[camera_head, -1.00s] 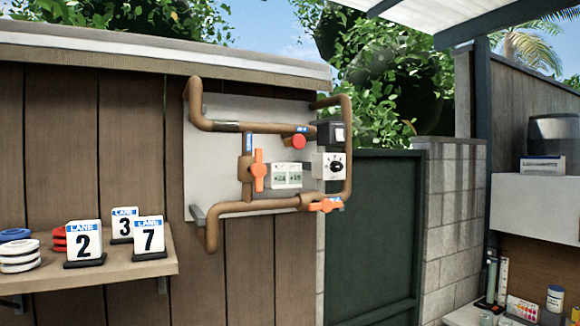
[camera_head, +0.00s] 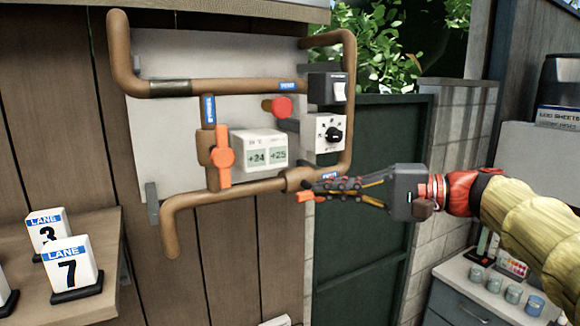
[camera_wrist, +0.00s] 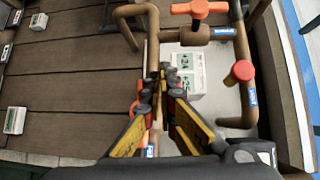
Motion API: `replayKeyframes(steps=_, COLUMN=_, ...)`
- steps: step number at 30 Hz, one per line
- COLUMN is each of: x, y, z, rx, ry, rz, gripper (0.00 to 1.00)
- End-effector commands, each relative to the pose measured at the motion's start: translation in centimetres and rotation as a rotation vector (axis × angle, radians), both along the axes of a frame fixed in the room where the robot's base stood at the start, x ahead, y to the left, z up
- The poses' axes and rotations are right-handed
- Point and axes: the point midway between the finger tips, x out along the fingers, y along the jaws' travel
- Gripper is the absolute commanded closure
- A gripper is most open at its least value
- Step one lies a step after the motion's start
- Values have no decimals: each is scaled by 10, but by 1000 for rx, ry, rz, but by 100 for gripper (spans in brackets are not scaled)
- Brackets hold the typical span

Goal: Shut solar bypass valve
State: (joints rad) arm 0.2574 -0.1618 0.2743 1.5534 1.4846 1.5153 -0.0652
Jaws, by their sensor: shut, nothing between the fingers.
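Two orange-handled valves sit on the brown pipes of the wall panel. One handle (camera_head: 223,156) lies upright along the short vertical pipe, under a blue label too small to read; it also shows at the top of the wrist view (camera_wrist: 199,9). The other handle (camera_head: 306,197) is on the lower horizontal pipe, partly hidden behind my fingers. I cannot read which label names the solar bypass. My gripper (camera_head: 318,186) is shut and empty, its tips close to the lower valve; contact cannot be told. In the wrist view my gripper (camera_wrist: 161,75) covers part of that pipe.
A red knob (camera_head: 283,107), a dial box (camera_head: 324,133), a switch box (camera_head: 328,89) and a temperature display (camera_head: 259,150) crowd the panel. A shelf (camera_head: 105,235) with lane markers stands left. A green door (camera_head: 370,255) is behind my gripper.

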Motion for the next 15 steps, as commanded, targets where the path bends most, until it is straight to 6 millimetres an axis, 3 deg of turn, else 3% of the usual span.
replayKeyframes(steps=1, x=-5, y=2, z=14, rx=29, ry=-22, rz=18, gripper=100)
replayKeyframes(steps=4, x=-13, y=5, z=30, rx=76, ry=-43, rz=50, gripper=100)
replayKeyframes(steps=15, x=-19, y=7, z=31, rx=82, ry=-49, rz=71, gripper=100)
